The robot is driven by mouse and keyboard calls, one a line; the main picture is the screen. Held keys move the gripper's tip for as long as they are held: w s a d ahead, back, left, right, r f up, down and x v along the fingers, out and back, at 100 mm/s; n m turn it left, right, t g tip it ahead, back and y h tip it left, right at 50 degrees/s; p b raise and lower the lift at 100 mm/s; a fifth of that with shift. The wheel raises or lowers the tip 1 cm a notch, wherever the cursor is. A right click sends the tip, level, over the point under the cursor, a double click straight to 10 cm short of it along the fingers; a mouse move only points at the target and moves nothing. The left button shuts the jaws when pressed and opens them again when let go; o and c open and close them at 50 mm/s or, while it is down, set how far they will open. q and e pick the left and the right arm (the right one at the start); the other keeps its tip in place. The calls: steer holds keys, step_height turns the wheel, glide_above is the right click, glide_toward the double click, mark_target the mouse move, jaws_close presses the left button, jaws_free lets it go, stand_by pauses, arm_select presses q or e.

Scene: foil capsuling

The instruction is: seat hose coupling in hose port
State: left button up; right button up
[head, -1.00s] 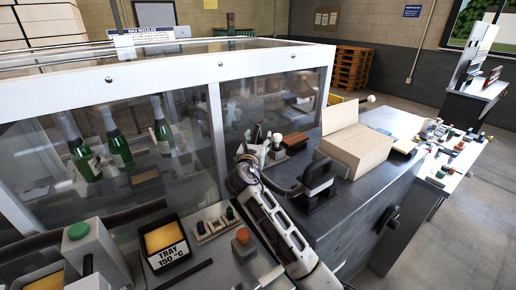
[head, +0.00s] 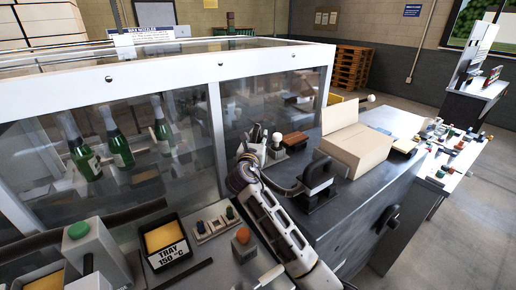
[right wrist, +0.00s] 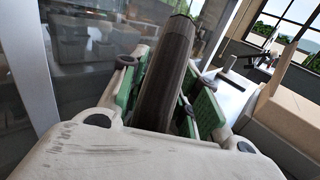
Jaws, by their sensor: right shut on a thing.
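My right gripper (right wrist: 168,95) is shut on a dark ribbed cylinder (right wrist: 172,62), which looks like the hose coupling. The green-padded fingers stand on either side of it, and it points up and away from the palm. In the head view my right gripper (head: 257,146) is small, beside the right end of the glazed enclosure, and its own links partly hide what it holds. I cannot make out the hose port for certain in either view. My left gripper is not in view.
The glazed enclosure (head: 218,85) with green bottles (head: 119,145) fills the left. A black handled device (head: 318,178) and an open cardboard box (head: 355,150) stand right of my arm. A brown block (head: 295,138) lies behind. A labelled tray (head: 168,258) sits in front.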

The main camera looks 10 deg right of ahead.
steer(key=shift+r, duration=0.1)
steer(key=shift+r, duration=4.95)
steer(key=shift+f, duration=0.1)
